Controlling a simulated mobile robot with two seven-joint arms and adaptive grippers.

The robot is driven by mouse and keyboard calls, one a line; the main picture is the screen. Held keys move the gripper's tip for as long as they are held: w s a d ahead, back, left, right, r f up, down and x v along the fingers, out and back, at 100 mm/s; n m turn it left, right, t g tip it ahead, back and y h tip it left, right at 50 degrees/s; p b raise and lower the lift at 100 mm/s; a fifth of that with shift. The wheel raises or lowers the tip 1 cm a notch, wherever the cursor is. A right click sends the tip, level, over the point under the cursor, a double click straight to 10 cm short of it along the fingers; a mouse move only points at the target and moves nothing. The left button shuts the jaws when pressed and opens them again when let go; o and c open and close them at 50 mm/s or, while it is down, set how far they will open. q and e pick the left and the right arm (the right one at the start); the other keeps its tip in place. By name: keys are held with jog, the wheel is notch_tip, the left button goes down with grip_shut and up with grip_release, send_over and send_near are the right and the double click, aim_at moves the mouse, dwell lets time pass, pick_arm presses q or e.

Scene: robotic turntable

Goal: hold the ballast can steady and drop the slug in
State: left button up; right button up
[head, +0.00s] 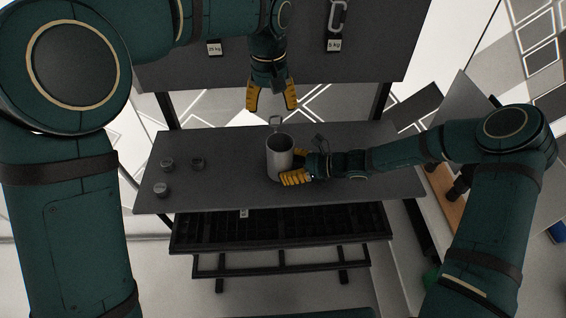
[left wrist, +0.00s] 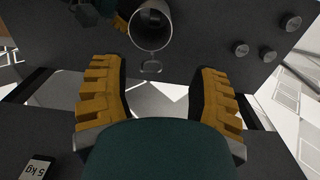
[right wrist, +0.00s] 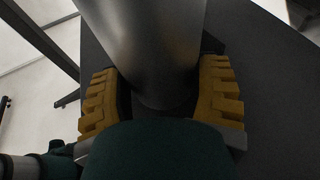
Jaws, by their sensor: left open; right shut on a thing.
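The grey metal ballast can (head: 280,160) stands upright on the dark table. My left gripper (head: 271,100) is open and empty, pointing down above and behind the can. Three small round slugs (head: 167,165) (head: 198,163) (head: 161,189) lie at the table's left. A roundish shape shows inside the can (left wrist: 152,42), too dark to identify.
A dark slotted tray (head: 330,224) sits below the table's front edge. The table (head: 228,190) is clear between slugs and can.

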pick_arm(q)
notch_tip(320, 180, up, 6)
dwell(0.9)
pick_arm(e)
jog(key=o, duration=0.9)
jog(key=shift+d, duration=0.1)
jog(key=v, duration=1.2)
pick_arm(q)
jog(key=shift+s, duration=0.1)
pick_arm(e)
jog(key=shift+s, duration=0.15)
